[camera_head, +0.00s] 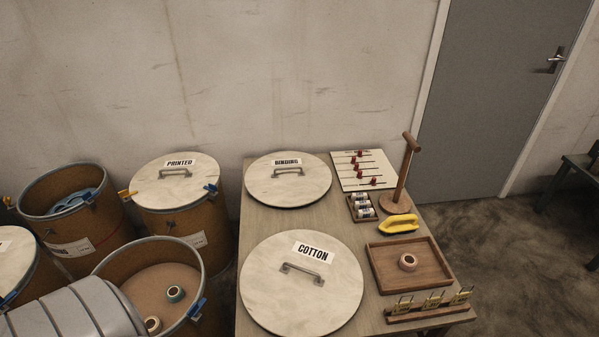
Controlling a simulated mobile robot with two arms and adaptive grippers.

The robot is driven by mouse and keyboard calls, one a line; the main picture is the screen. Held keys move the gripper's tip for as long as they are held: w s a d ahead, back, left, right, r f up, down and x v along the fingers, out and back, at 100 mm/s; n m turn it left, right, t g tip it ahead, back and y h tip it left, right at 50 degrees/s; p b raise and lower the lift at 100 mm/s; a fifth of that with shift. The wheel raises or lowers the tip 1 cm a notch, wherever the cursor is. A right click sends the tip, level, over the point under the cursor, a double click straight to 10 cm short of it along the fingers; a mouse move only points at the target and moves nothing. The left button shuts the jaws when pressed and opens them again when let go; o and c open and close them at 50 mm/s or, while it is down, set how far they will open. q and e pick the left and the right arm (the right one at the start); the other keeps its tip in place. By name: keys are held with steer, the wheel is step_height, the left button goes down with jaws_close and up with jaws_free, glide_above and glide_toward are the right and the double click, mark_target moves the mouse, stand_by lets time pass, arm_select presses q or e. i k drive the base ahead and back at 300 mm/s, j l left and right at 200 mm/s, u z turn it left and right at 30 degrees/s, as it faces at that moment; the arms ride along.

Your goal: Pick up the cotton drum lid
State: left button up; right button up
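The cotton drum lid (290,306) is a round pale lid with a grey bar handle (304,274) and a white label reading COTTON. It lies flat at the front left of the wooden table (236,227), its left rim close to the table's left edge. Nothing touches its handle. A similar lid labelled BINDING (288,191) lies behind it. Neither of my grippers can be made out in the head view. A grey ribbed body at the lower left covers part of an open drum.
Open drum (150,250) at lower left holds tape rolls. The PRINTED drum (176,184) is lidded; another open drum (62,190) stands further left. On the table's right are a wooden tray (437,283), yellow object (398,223), wooden stand (404,175) and brass-topped rack (432,306).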

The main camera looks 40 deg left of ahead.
mark_target(294, 283)
steer(key=u, duration=1.1)
